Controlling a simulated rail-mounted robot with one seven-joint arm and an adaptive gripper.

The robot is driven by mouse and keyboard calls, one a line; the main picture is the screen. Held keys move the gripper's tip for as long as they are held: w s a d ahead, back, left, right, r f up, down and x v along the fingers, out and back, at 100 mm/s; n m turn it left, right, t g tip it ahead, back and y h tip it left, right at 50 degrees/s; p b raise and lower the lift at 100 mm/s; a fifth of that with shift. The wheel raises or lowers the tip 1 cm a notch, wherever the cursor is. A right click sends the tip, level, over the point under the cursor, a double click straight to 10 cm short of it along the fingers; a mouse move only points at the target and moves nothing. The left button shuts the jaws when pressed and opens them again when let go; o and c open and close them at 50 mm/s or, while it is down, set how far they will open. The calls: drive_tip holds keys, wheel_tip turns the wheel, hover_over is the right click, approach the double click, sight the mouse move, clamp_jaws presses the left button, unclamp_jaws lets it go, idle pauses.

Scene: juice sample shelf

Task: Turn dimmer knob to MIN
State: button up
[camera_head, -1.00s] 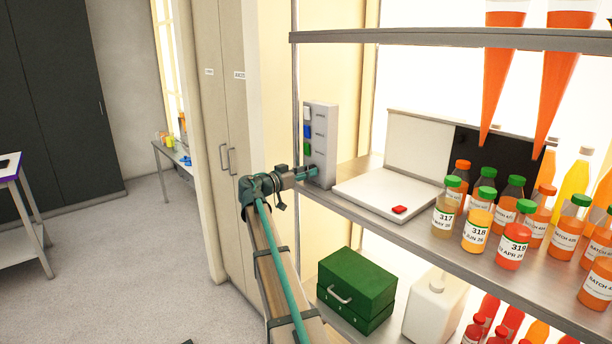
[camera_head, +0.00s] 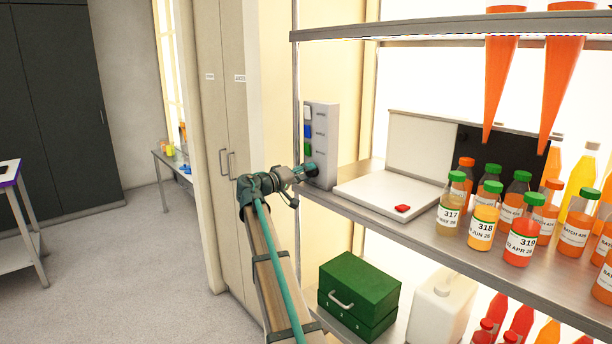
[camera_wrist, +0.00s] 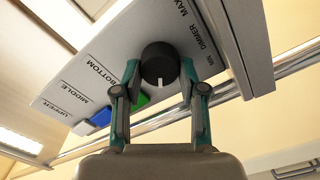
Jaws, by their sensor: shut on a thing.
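The dimmer knob (camera_wrist: 160,62) is a round black knob on a light grey control panel (camera_wrist: 105,52). Its white pointer mark faces the bottom of the wrist view. The printed word MAX is at the top right of the knob, and DIMMER and MIN are to its right. My gripper (camera_wrist: 160,74) has one teal finger on each side of the knob and is shut on it. In the head view my gripper (camera_head: 311,172) meets the lower front of the upright panel (camera_head: 323,125), and the knob is hidden there.
Blue and green buttons (camera_wrist: 131,103) sit beside the left finger. A white device (camera_head: 385,193) with a red button stands right of the panel on the shelf, then several juice bottles (camera_head: 483,222). A metal shelf post (camera_head: 296,90) is close to my arm.

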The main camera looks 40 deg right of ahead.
drive_tip(key=shift+f+n+p, duration=0.15)
drive_tip(key=shift+n+p, duration=2.1)
drive_tip(key=shift+n, duration=4.05)
drive_tip(key=o, duration=1.1)
drive_tip(key=a, duration=1.2)
drive_tip(key=shift+s, duration=0.3)
